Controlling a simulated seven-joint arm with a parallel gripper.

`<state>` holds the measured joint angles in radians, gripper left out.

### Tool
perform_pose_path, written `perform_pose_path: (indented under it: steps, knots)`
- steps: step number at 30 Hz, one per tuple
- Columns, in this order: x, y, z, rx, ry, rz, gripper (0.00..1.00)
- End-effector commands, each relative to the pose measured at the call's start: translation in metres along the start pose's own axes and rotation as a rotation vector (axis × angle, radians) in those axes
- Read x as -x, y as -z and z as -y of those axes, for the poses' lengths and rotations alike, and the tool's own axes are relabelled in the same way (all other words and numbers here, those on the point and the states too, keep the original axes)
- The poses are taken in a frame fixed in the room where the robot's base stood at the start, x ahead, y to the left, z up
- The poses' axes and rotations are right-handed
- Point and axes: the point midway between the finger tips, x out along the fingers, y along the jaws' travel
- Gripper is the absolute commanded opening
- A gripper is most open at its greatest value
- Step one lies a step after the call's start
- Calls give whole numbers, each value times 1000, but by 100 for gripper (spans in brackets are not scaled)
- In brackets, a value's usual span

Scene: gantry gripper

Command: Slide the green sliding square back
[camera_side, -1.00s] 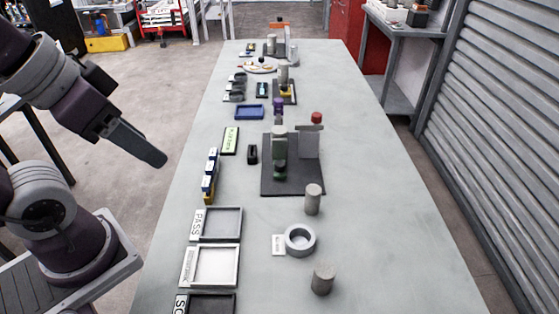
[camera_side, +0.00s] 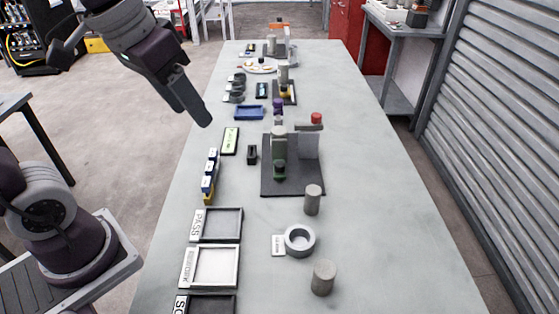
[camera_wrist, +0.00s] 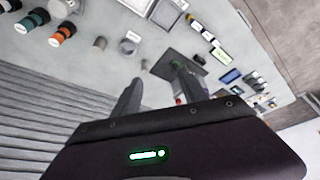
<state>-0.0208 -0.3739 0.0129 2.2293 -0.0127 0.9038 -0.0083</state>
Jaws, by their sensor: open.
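A muted green upright piece (camera_side: 279,150), the best match for the green sliding square, stands on a dark base plate (camera_side: 308,188) mid-table in the side view. The dark base plate (camera_wrist: 196,64) shows beyond the right finger, which hides part of the fixture.
Grey cylinders (camera_side: 313,200) and a grey ring (camera_side: 300,241) stand nearer the camera. The table's right side is clear.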

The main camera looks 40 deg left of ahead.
Motion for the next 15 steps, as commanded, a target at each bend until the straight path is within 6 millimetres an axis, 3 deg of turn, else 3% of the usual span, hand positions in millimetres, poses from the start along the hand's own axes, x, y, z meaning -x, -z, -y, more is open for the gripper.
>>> perform_pose_path:
  steps: [1,3,5,7,9,12,15]
  knots:
    - [-18,31,2,18,3,49,50]
    - [-49,72,7,44,8,107,50]
    - [-84,103,13,66,13,156,50]
    - [-132,131,20,88,20,213,50]
    - [-185,149,28,107,29,265,50]
    - [-252,159,38,129,39,324,50]
    - [-297,158,45,142,46,362,50]
